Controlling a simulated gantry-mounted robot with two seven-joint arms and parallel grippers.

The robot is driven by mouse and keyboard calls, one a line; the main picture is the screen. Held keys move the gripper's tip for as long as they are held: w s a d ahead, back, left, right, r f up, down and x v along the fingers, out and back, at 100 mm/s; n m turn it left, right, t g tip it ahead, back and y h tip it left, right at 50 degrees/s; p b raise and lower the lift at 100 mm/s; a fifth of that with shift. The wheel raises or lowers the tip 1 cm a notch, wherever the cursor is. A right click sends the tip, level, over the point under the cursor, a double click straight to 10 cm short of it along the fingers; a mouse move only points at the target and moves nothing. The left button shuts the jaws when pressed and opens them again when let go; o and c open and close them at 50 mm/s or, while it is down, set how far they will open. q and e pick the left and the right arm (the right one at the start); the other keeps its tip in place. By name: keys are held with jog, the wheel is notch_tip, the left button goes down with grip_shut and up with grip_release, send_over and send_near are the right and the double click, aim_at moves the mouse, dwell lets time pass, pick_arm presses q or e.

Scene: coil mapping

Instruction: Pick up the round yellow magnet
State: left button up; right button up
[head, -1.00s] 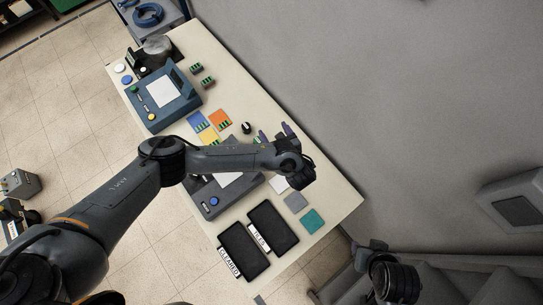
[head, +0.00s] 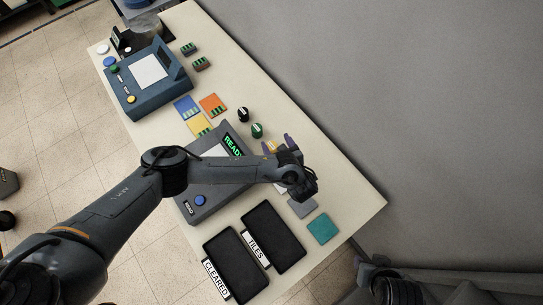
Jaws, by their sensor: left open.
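A small round yellow magnet (head: 271,146) lies on the cream table at the end of a row with a round black one (head: 243,114) and a round green one (head: 257,130). My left gripper (head: 278,145) is open over the table, its purple fingertips close beside the yellow magnet. The magnet is partly hidden by the gripper, and I cannot tell whether they touch. My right gripper (head: 374,268) is at the bottom right, off the table; its fingers do not show clearly.
A grey device (head: 193,208) with a green READY display lies under my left arm. Blue, orange and yellow cards (head: 200,127) lie nearby. Black trays marked CLEARED (head: 236,268) and TILES (head: 273,237) are at the near end, beside a teal tile (head: 322,229). The wall borders the right side.

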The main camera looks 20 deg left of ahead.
aim_at(274, 151)
pick_arm(q)
notch_tip(274, 151, down, 9)
jog(key=b, duration=0.7)
jog(key=shift+f, duration=0.2)
jog(key=shift+w+a+f+b, duration=0.25)
jog(key=shift+w+a+b, duration=0.05)
jog(key=shift+w+b, duration=0.05)
jog(key=x, duration=0.3)
jog(key=shift+w+a+f+b, duration=0.1)
jog(key=shift+w+a+b, duration=0.1)
jog(key=shift+b, duration=0.2)
jog(key=shift+w+a, duration=0.15)
pick_arm(e)
notch_tip(274, 151, down, 11)
jog(key=shift+r, duration=0.2)
pick_arm(q)
jog(key=shift+f, duration=0.1)
jog(key=shift+c, duration=0.4)
jog(key=c, duration=1.1)
pick_arm(e)
jog(key=shift+a, duration=0.15)
pick_arm(q)
jog(key=shift+r, duration=0.2)
